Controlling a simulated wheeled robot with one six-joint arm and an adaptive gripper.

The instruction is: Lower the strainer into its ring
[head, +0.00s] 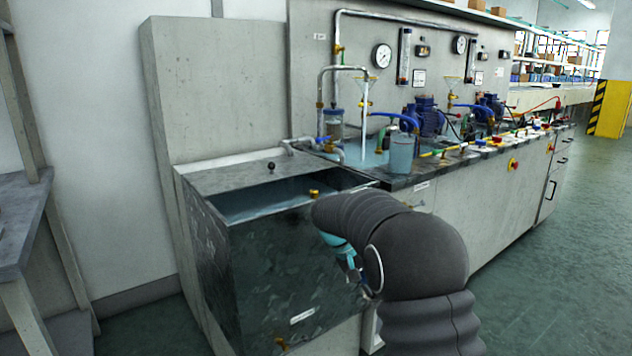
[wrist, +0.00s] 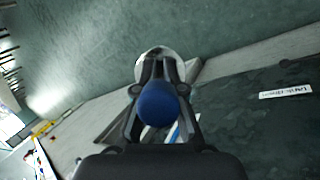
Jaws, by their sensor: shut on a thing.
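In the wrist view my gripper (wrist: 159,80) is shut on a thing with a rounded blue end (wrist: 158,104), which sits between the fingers. A pale round part (wrist: 153,58) shows just beyond the fingertips; I take the held thing to be the strainer, but its shape is mostly hidden. The dark tank (head: 285,255) stands open-topped in the head view, with bluish water inside. My arm covers its right front and hides most of the gripper. In the wrist view the tank's front (wrist: 265,125) lies to the right of the gripper. I cannot make out the strainer's ring.
A small brass fitting (head: 313,193) sits at the tank's right rim. A black knob (head: 270,167) stands on the tank's back ledge. The bench behind carries a grey-blue cup (head: 401,152), blue pumps (head: 427,117) and pipes. The green floor (head: 565,250) at right is clear.

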